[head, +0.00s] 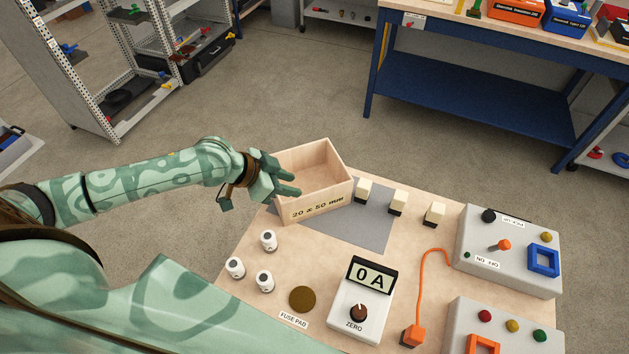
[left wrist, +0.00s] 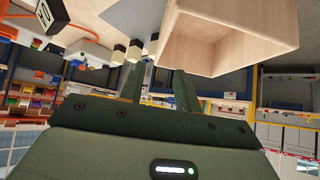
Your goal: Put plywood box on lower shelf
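The plywood box (head: 318,203), open-topped and marked "20 x 50 mm", stands upright on the back left of the wooden tabletop, partly on a grey mat. My left gripper (head: 291,183) is at its left side, its two fingers apart and overlapping the box's left end in the head view. In the left wrist view the fingers (left wrist: 158,88) are spread, with the box (left wrist: 235,55) just beyond them. I cannot tell whether they touch it. A blue lower shelf (head: 470,95) runs under the far workbench and looks largely bare. My right gripper is out of view.
White-and-black blocks (head: 397,202), white cylinders (head: 264,281), a meter reading "0 A" (head: 362,308) and grey control boxes (head: 510,245) share the tabletop (head: 240,290). A metal rack (head: 75,60) stands far left. Clear floor (head: 290,80) separates the table from the workbench.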

